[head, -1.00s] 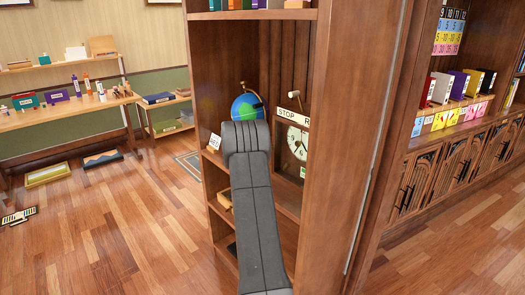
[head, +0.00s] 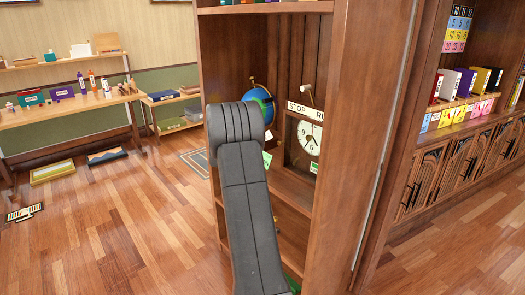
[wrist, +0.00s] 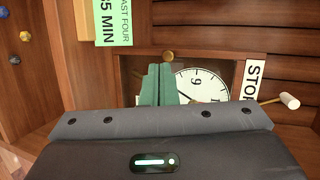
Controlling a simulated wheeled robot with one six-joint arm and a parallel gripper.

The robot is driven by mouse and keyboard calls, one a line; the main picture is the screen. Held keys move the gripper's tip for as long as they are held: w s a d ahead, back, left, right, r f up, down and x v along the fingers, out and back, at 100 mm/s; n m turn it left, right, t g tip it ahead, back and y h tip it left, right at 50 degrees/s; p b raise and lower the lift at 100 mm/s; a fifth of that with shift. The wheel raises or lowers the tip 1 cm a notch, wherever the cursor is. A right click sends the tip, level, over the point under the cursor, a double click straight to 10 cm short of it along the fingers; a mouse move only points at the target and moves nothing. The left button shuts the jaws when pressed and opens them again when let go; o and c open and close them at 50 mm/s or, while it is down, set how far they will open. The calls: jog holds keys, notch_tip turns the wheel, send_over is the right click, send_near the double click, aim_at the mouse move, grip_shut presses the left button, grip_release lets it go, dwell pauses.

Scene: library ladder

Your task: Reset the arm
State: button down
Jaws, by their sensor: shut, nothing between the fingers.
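My arm (head: 250,205), dark grey, rises in front of the tall wooden bookcase in the head view. It bends at a rounded joint near the globe. My gripper is hidden behind the arm there. In the wrist view my gripper (wrist: 158,85) shows its green fingers together and empty, in front of a white clock face (wrist: 200,84). I cannot tell whether the fingers touch anything. The clock also shows in the head view (head: 309,139), right of the arm, under a STOP sign (head: 305,110).
A blue-green globe (head: 263,104) stands behind the arm's joint. A small mallet (wrist: 289,101) sticks out near the sign. A green card (wrist: 113,22) hangs close by. The bookcase's side panel (head: 350,150) stands right of the arm. Open wooden floor (head: 130,220) lies left.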

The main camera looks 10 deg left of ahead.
jog(key=shift+a+v, duration=0.25)
jog(key=shift+v, duration=1.1)
jog(key=shift+w, duration=0.15)
